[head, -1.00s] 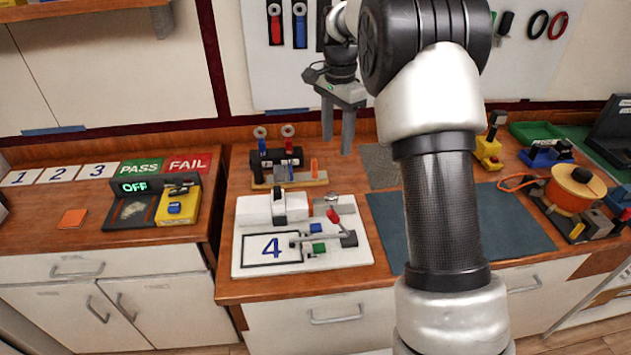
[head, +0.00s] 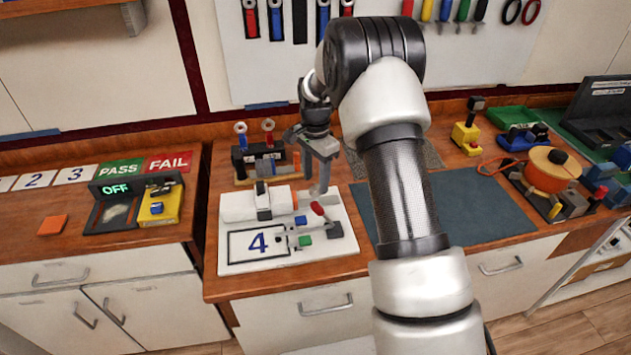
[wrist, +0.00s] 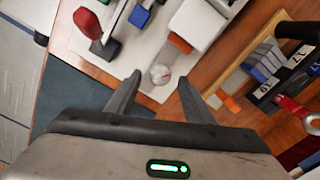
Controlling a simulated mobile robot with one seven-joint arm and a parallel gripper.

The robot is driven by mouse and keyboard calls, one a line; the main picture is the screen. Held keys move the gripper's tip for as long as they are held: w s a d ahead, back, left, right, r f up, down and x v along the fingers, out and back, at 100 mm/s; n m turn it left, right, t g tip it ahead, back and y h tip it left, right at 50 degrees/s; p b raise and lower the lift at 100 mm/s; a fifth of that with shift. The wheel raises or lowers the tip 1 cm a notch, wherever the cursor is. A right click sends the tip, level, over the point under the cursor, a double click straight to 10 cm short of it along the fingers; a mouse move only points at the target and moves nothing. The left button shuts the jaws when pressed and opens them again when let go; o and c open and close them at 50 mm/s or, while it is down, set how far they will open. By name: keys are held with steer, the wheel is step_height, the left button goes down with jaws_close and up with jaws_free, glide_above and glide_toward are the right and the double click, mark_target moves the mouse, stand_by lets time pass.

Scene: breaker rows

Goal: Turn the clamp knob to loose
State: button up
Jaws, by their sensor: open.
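A small round silver knob (wrist: 160,74), which looks like the clamp knob, sits at the orange-collared end of the white clamp body (head: 240,204) on the white board. In the wrist view it lies between the fingertips of my open gripper (wrist: 159,82), seemingly beyond them. In the head view my gripper (head: 317,186) points down over the knob's end of the clamp, and its fingers mostly hide the knob. I cannot tell whether they touch it. The knob's loose or tight setting is not readable.
A red-handled lever (head: 318,208) stands close in front of my gripper; its handle shows in the wrist view (wrist: 87,22). A black rack (head: 262,160) with coloured parts is just behind. The blue-grey mat (head: 480,212) to the right is clear.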

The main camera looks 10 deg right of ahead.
steer(key=shift+f, duration=0.95)
steer(key=shift+c, duration=0.2)
steer(key=c, duration=1)
